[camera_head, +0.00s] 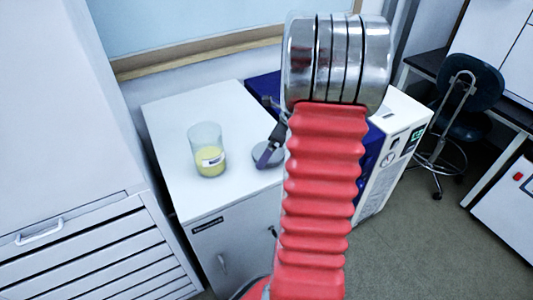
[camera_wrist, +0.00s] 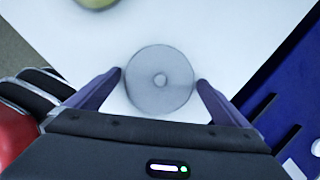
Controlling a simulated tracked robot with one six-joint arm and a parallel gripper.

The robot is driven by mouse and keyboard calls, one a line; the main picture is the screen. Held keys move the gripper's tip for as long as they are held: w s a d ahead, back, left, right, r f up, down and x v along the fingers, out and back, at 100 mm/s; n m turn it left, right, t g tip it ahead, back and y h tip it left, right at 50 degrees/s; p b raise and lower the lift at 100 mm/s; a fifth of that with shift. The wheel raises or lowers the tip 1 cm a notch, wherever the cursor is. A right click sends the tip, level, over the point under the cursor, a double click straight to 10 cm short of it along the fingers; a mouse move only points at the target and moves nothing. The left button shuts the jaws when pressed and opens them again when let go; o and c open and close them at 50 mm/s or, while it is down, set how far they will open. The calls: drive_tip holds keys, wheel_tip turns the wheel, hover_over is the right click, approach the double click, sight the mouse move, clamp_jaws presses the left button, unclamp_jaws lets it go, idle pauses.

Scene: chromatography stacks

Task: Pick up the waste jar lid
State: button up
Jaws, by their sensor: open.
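The waste jar lid is a round grey disc (camera_wrist: 150,92) with a small raised knob at its centre, lying on the white cabinet top. In the head view part of the lid (camera_head: 268,153) shows beside my gripper (camera_head: 268,158); my arm hides the rest. In the wrist view my gripper (camera_wrist: 160,82) is open, with one dark purple finger at each side of the lid. The fingertips are close to its rim; I cannot tell whether they touch. The waste jar (camera_head: 207,150), clear with yellow liquid and a label, stands open to the left.
The white cabinet (camera_head: 170,120) has free top around the jar. A blue and white instrument (camera_head: 392,140) stands to the right, its blue part near the lid. A drawer unit (camera_head: 100,255) is at the left, a stool (camera_head: 465,100) at the far right.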

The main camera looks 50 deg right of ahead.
idle(0.5)
drive_tip(key=c, duration=0.9)
